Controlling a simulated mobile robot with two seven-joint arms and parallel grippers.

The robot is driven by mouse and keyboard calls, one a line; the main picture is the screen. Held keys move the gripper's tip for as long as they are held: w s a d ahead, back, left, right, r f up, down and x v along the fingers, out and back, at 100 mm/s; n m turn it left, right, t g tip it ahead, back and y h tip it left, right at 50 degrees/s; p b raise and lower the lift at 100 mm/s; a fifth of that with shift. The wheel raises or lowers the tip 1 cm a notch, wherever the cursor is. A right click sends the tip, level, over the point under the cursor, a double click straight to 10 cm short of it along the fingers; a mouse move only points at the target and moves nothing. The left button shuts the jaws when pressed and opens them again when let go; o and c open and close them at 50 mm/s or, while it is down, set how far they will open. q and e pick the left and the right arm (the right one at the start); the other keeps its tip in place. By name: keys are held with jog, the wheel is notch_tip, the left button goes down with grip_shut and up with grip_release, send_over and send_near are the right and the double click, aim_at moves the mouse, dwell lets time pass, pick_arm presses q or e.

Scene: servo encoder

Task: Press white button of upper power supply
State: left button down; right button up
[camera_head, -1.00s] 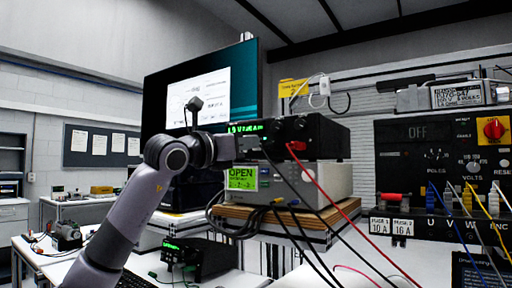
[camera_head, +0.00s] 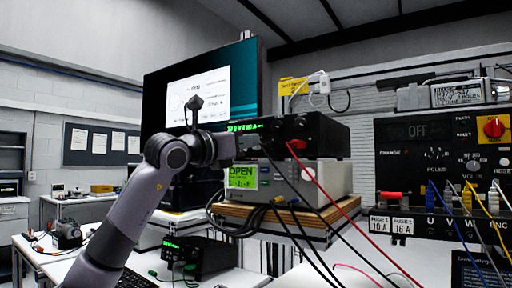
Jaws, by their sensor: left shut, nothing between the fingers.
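The upper power supply (camera_head: 328,138) is a black box with a green digital display and dark knobs on its front. It sits on top of a light grey instrument (camera_head: 320,178) whose green screen reads OPEN. My left gripper (camera_head: 246,146) is shut and empty, at the left part of the upper supply's front, just below the green display. The gripper covers that part of the front, so the white button is hidden. I cannot tell whether the fingertips touch the panel. My right gripper is not in view.
Red and black leads (camera_head: 322,190) run from the upper supply down to the right. The stack stands on a wooden board (camera_head: 335,212). A monitor (camera_head: 245,80) stands behind. Another black supply (camera_head: 205,257) sits lower down. A black control panel (camera_head: 440,160) is at right.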

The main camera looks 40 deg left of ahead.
pick_arm(q)
jog(key=shift+s+d, duration=0.1)
jog(key=shift+s, duration=0.6)
jog(key=shift+s, duration=0.1)
jog(key=s+b, duration=0.2)
jog(key=s, duration=0.5)
jog(key=shift+s+d+b, duration=0.15)
jog(key=shift+d+b, duration=0.25)
